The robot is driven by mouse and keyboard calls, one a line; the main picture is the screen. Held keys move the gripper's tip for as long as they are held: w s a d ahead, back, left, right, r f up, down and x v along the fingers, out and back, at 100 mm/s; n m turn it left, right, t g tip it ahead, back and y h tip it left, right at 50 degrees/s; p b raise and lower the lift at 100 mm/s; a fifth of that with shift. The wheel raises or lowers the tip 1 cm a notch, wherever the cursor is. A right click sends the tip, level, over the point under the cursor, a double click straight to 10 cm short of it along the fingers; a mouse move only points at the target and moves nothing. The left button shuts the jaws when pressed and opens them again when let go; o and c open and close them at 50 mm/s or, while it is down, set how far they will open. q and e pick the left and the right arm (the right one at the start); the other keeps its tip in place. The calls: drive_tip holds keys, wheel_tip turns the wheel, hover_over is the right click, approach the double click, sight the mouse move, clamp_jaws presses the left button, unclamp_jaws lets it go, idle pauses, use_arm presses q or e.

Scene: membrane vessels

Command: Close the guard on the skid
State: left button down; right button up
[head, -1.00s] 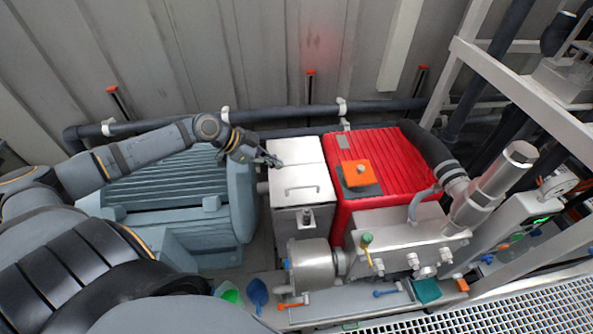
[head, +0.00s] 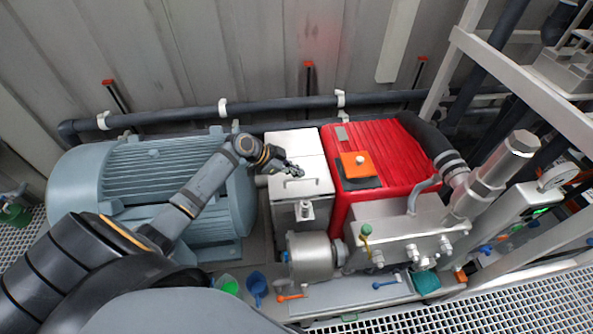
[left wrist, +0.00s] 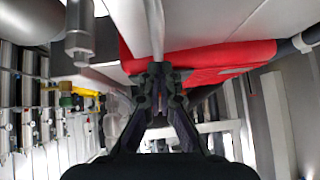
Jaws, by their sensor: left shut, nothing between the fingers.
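The guard (head: 319,171) is a silver metal box with a bar handle (head: 301,181) on its top, between the blue motor and the red pump housing in the head view. Its top looks flat and level; I cannot tell whether it is fully seated. A latch-like fitting (head: 305,210) is on its front. My left gripper (head: 296,171) is shut and empty, over the guard's top just behind the handle; touching or apart is unclear. Its fingertips (left wrist: 158,68) meet in the left wrist view, with a pale bar (left wrist: 155,28) just beyond them. My right gripper is not in view.
The ribbed blue-grey motor (head: 150,185) lies left of the guard, below my left forearm. The red housing (head: 385,150) carries an orange block (head: 361,165). A dark pipe (head: 250,107) runs behind. A silver pump (head: 312,257) and small coloured valve handles stand in front.

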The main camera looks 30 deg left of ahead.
use_arm(q)
drive_tip(key=shift+f, duration=0.3)
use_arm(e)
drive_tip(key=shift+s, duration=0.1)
